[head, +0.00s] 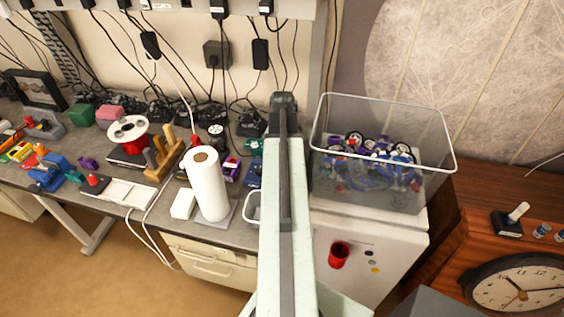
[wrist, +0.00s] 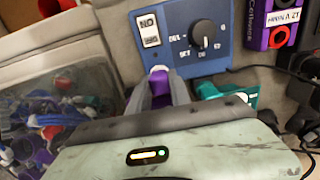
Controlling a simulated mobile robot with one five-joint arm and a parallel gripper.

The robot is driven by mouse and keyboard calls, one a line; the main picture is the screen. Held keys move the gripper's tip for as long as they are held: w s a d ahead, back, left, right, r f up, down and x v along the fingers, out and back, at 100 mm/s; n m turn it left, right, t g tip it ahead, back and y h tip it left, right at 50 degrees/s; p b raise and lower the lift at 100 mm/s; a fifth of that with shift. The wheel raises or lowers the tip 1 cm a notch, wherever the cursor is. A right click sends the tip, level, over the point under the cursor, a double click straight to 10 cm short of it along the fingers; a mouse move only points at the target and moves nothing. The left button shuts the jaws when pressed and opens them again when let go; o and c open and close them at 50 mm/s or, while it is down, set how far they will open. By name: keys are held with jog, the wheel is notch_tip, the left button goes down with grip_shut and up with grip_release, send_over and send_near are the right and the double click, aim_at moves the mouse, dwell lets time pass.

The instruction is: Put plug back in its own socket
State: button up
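My gripper (wrist: 160,92) shows in the wrist view with its two grey fingers close on either side of a small purple plug (wrist: 160,88). The plug has a whitish end pointing toward the lower left edge of a blue box (wrist: 190,60) with a black dial and a white label. I cannot tell whether the plug touches the box, and no socket opening can be made out. In the head view my gripper (head: 283,101) is over the right end of the bench, and the arm hides what lies below it.
A clear bin (head: 383,185) of purple and blue parts stands right of my arm; it also shows in the wrist view (wrist: 88,75). A teal piece (wrist: 228,90) and a purple case (wrist: 270,22) lie right. A paper roll (head: 208,185) stands left, with black cables (head: 228,75) behind.

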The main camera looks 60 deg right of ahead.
grip_shut()
jog(key=shift+o, duration=1)
grip_release()
grip_shut()
jog(key=shift+r+p, duration=1.2)
jog(key=shift+r+p, duration=1.75)
jog(key=shift+f, duration=0.1)
